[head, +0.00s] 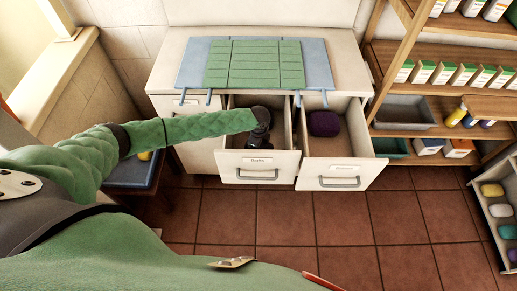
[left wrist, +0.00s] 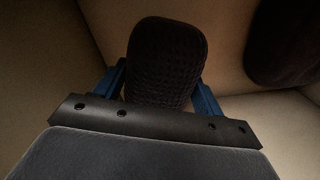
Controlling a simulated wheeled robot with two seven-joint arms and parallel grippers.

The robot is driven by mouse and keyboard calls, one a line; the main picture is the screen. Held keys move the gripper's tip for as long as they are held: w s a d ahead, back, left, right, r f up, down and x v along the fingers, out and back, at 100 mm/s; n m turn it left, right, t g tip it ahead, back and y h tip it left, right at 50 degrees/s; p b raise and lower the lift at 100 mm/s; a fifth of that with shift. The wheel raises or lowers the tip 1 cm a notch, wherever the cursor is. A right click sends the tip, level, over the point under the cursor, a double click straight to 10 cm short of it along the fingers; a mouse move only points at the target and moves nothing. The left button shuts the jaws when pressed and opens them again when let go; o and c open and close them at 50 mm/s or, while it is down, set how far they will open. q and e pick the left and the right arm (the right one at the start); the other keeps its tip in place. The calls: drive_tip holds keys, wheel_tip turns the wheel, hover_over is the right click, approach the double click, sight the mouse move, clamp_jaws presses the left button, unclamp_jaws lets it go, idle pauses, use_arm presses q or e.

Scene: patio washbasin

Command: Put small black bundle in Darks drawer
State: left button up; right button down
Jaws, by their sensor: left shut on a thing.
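In the head view the drawer labelled Darks (head: 232,165) is pulled open, left of another open drawer. My left gripper (head: 258,137) reaches down inside it from above. In the left wrist view, the blue fingers of my left gripper (left wrist: 160,90) are shut on a small black bundle (left wrist: 166,50) with a knitted texture, one finger on each side. In the head view the bundle is mostly hidden by the gripper. Whether it touches the drawer floor I cannot tell. My right gripper is not in view.
The right open drawer (head: 338,168) holds a dark purple bundle (head: 323,123). A green slatted mat (head: 254,65) lies on a blue cloth (head: 188,68) on the cabinet top. Wooden shelves (head: 455,95) with boxes and bins stand at right. The tiled floor in front is clear.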

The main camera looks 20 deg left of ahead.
use_arm(q)
wheel_tip(320, 180, down, 4)
drive_tip(key=shift+f+p, duration=0.15)
drive_tip(key=shift+p, duration=0.6)
drive_tip(key=shift+f, duration=0.55)
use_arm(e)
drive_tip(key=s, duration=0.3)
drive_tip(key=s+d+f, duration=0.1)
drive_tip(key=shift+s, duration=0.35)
use_arm(q)
drive_tip(key=shift+f, duration=0.15)
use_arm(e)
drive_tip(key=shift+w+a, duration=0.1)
use_arm(q)
drive_tip(key=o, duration=1)
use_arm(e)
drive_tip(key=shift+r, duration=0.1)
